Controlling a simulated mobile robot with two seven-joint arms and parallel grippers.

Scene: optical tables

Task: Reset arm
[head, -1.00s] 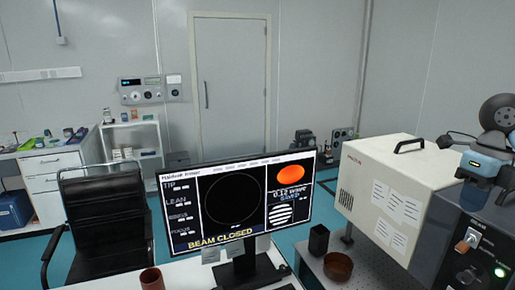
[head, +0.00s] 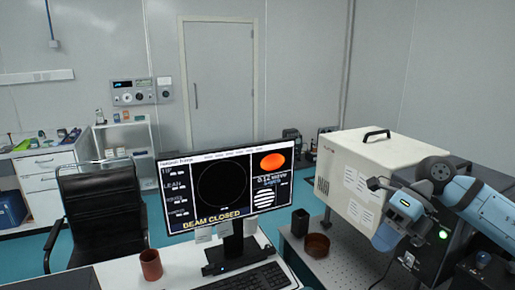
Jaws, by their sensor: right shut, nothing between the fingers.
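My right arm comes in from the right edge, bent at a dark round joint. My right gripper (head: 385,238) hangs at the end of the blue-grey wrist, in front of the beige and dark instrument box (head: 365,155). It is shut and holds nothing; its fingertips are hard to make out. My left arm and gripper are not in view.
A monitor (head: 222,190) reading "BEAM CLOSED" stands on the white desk (head: 115,272) with a keyboard (head: 250,278) and a brown cup (head: 151,264). A brown bowl (head: 317,245) and a black holder (head: 300,222) stand on the perforated table. A black chair (head: 103,205) is at left.

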